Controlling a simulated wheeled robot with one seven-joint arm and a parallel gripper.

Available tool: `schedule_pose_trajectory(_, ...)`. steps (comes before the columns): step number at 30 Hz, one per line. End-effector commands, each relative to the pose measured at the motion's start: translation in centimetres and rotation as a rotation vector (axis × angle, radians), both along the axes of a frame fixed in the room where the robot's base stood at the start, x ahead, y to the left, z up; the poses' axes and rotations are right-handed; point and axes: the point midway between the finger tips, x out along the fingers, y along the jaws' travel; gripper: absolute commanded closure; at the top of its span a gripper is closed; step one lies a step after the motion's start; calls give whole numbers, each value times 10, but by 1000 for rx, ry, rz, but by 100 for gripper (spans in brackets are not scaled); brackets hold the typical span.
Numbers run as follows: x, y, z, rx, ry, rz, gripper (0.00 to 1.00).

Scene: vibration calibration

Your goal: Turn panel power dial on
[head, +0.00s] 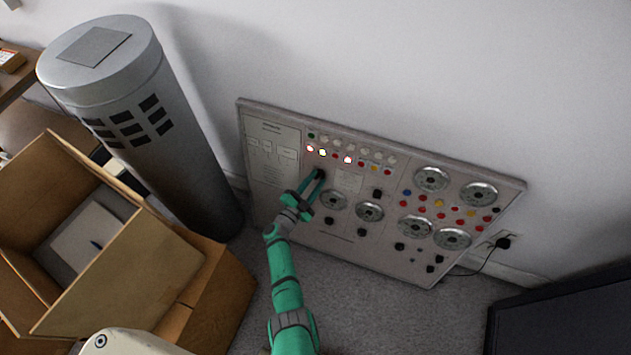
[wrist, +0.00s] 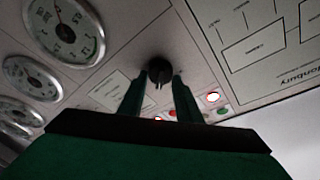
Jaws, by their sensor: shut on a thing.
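The control panel (head: 345,250) leans against the wall, with gauges, buttons and knobs on its face. The black power dial (wrist: 160,68) shows in the wrist view, on the panel face between my two fingertips. My gripper (head: 318,178) reaches the upper left part of the panel and is shut on this dial. In the wrist view, the gripper's dark fingers (wrist: 160,84) stand on either side of it. In the head view, the fingers largely hide the dial. A few small lamps (head: 322,152) above it glow white. The dial's marking cannot be read.
Round gauges (head: 369,211) and other black knobs (head: 377,194) lie right of the gripper. A tall grey cylinder (head: 165,130) and open cardboard boxes (head: 130,275) stand at left. A dark screen-like object (head: 565,318) is at lower right. Carpet (head: 370,310) in front of the panel is clear.

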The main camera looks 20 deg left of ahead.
Motion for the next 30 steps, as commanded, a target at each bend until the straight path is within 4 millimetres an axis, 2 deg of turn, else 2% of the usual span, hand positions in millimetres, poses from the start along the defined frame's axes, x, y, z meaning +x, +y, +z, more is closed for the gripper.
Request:
schedule_pose_trajectory(1, 0, -2, 0, 1, -2, -6, 62)
schedule_pose_trajectory(3, 0, -2, 0, 1, -1, -5, 51)
schedule_pose_trajectory(14, -4, 0, 0, -1, 0, -1, 51)
schedule_pose_trajectory(17, -15, 4, 0, 0, -1, 1, 51)
schedule_pose_trajectory(30, -89, 21, 0, 1, 0, 0, 51)
